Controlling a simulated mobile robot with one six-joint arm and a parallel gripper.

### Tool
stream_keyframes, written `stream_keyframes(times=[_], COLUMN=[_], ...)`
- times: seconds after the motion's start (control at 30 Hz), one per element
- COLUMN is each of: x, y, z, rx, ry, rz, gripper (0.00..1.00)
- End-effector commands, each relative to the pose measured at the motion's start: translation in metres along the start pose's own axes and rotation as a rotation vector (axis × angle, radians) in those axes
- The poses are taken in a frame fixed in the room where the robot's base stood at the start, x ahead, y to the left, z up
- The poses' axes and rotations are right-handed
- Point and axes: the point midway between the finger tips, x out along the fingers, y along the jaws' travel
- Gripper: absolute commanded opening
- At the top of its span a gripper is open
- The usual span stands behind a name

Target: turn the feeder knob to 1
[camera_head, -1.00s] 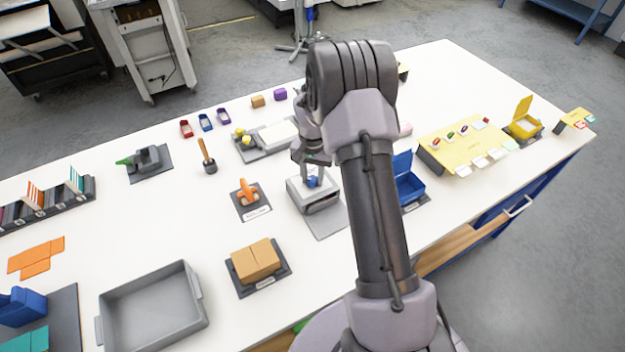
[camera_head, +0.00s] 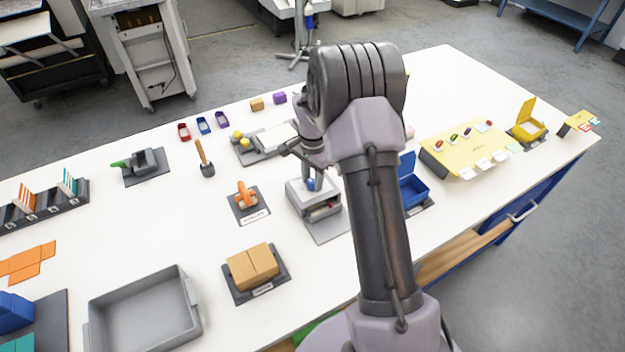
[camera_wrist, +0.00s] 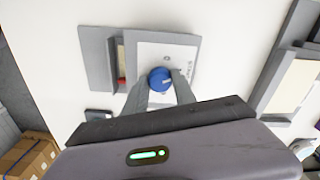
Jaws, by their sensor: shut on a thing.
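The feeder (camera_head: 326,208) is a grey box on a grey plate near the middle of the white table. A round blue knob (camera_head: 311,184) sits on its top. In the wrist view the blue knob (camera_wrist: 160,77) stands on the light panel (camera_wrist: 176,52), with small marks and lettering beside it too small to read. My gripper (camera_wrist: 159,84) is shut on the knob, one finger at each side. I cannot tell which number the knob points to. In the head view my arm covers part of my gripper (camera_head: 312,176).
An orange-handled fixture (camera_head: 246,195) stands left of the feeder, and a tan block (camera_head: 252,264) is in front. A blue open box (camera_head: 412,190) is close on the right. A grey tray (camera_head: 145,310) lies at the front left.

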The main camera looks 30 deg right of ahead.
Motion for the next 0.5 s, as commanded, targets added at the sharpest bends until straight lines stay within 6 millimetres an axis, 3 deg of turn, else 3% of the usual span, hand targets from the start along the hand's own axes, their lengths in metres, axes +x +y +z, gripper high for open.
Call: stream_keyframes(times=[0.37,0.4,0.5], x=[-0.0005,-0.0005,-0.0004], y=[-0.0003,-0.0003,-0.0002], z=[-0.0002,-0.0002,-0.0001], rx=[0.002,0.002,0.002], ry=[0.001,0.001,0.001], rz=[-0.001,-0.001,-0.001], gripper=[0.00,0.40,0.54])
